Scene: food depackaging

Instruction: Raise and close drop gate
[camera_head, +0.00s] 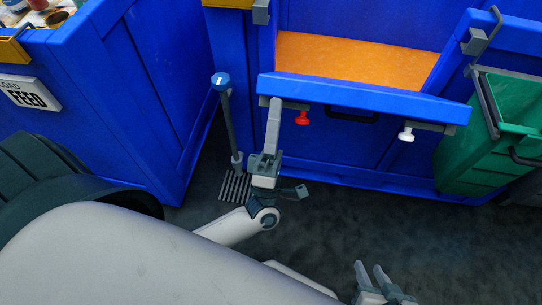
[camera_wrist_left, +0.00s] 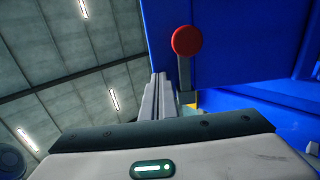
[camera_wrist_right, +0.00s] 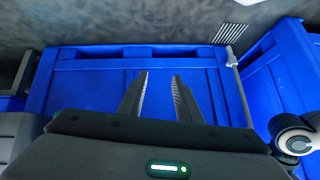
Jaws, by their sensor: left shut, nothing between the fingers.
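The blue drop gate (camera_head: 365,98) spans the front of a bin, with an orange surface showing behind its edge. Under this edge are a red knob (camera_head: 302,118) and a white knob (camera_head: 406,134) on grey brackets. My left gripper (camera_head: 274,104) is shut and empty, pointing up at the gate's left end, left of the red knob. In the left wrist view the red knob (camera_wrist_left: 187,40) is up and right of the shut fingers (camera_wrist_left: 156,95); contact with the gate cannot be told. My right gripper (camera_head: 370,272) is open and empty, low over the floor, away from the gate.
A green bin (camera_head: 485,130) stands right of the gate. A blue-topped lever (camera_head: 225,110) rises beside a floor grate (camera_head: 236,187) to the left. A blue feed container (camera_head: 110,100) fills the left. The floor in front is clear.

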